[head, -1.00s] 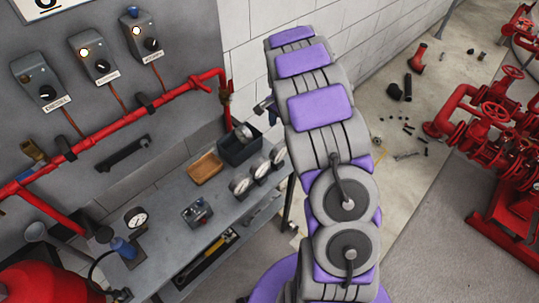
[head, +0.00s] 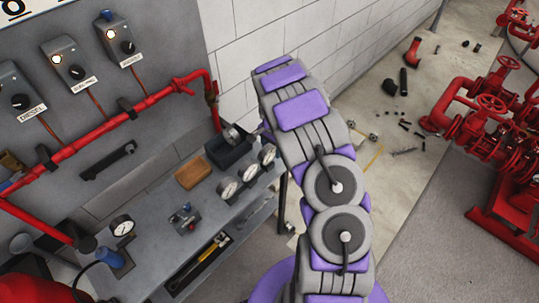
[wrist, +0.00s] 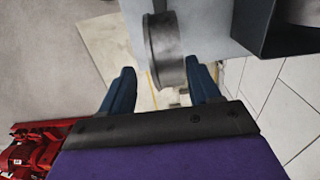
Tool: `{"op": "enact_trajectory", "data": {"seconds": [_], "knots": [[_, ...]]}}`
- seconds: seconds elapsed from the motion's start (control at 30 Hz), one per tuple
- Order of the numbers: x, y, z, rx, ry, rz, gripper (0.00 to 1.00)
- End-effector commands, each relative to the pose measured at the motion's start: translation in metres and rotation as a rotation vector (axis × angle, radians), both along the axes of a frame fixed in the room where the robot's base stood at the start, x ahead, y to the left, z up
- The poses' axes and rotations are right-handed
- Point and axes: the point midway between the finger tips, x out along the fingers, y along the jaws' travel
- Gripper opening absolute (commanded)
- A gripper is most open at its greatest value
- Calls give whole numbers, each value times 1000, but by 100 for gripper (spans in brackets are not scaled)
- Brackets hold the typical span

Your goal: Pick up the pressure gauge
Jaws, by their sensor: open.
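Three round gauges with white dials stand in a row on the grey bench in the head view: a near one (head: 227,190), a middle one (head: 247,172) and a far one (head: 267,155) beside my arm. In the wrist view, my gripper (wrist: 161,75) is open, with its two blue fingers apart. A grey round metal casing (wrist: 164,50), seen edge-on and looking like a gauge, reaches down between the fingers, closer to the right one. I cannot tell whether it touches. My gripper is hidden behind my arm in the head view.
The bench (head: 150,262) also holds a dark bin (head: 231,150), a wooden tray (head: 192,174), a small valve fitting (head: 184,219) and another gauge (head: 122,225). The bin shows at the wrist view's upper right (wrist: 285,40). Red pumps (head: 490,125) stand at right.

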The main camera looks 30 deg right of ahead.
Motion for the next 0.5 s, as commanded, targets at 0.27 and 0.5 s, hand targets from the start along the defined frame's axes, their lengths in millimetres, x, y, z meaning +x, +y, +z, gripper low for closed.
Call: {"op": "enact_trajectory", "data": {"seconds": [0.27,0.5], "knots": [[3,16,-38,-13,1,5,62],[3,8,-41,-5,-1,3,62]]}}
